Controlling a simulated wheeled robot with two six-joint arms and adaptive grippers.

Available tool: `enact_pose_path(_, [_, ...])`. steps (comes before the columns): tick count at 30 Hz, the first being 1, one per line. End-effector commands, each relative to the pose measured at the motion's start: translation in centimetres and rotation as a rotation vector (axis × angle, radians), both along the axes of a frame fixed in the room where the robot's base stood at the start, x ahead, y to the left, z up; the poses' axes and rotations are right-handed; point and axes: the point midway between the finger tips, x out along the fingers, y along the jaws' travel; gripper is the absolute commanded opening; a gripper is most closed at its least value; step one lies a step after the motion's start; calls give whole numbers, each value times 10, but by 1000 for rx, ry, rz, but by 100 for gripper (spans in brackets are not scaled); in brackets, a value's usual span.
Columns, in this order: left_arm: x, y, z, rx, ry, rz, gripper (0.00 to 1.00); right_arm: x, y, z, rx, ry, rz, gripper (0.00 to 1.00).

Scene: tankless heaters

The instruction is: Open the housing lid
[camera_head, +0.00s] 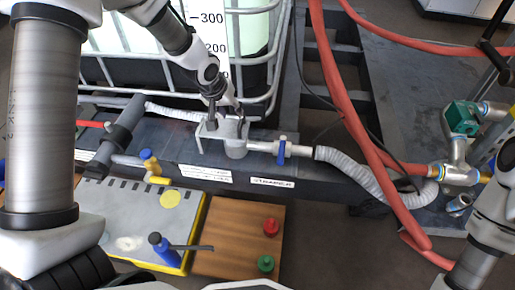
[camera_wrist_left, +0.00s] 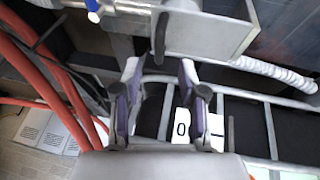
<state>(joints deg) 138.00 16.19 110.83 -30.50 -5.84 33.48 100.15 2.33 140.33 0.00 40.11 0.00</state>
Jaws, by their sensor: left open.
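The grey metal housing (camera_head: 235,148) sits on the dark beam in the middle of the head view, in line with a pipe. In the left wrist view the housing (camera_wrist_left: 205,32) is at the top, with a pale angular edge on its right. A dark upright handle-like bar (camera_wrist_left: 160,40) shows at its near side. My left gripper (camera_head: 226,106) is over the housing in the head view. In the wrist view the left gripper (camera_wrist_left: 160,72) is open, its fingers apart and the bar just beyond their tips. I cannot tell the lid's exact position. My right gripper is out of view.
A caged white tank (camera_head: 130,35) stands behind the beam. A blue-handled valve (camera_head: 281,150) and a corrugated hose (camera_head: 350,172) lie to the right. Red hoses (camera_head: 345,110) cross the right side. A wooden board (camera_head: 240,225) holds red and green knobs in front.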

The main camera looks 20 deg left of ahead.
Motion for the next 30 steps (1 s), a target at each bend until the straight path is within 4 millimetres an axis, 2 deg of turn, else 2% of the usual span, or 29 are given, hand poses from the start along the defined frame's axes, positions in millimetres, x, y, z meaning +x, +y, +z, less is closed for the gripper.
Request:
enact_pose_path(1, [4, 1, -13, -4, -22, 3, 41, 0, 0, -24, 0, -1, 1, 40])
enact_pose_path(3, [7, 1, -8, -5, -39, 4, 41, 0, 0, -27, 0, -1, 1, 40])
enact_pose_path(7, [11, 0, -4, -7, -42, 2, 41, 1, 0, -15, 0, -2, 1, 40])
enact_pose_path(11, [17, -2, -17, -7, -36, 2, 41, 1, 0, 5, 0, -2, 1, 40])
enact_pose_path(13, [22, -2, -42, -5, -43, 4, 41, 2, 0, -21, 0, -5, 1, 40])
enact_pose_path(19, [33, -4, -67, -4, -43, 2, 41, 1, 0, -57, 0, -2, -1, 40])
enact_pose_path(23, [39, -5, -74, -5, -42, 1, 41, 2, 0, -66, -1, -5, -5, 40])
enact_pose_path(30, [40, -6, -72, -6, -41, 3, 41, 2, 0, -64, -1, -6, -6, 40])
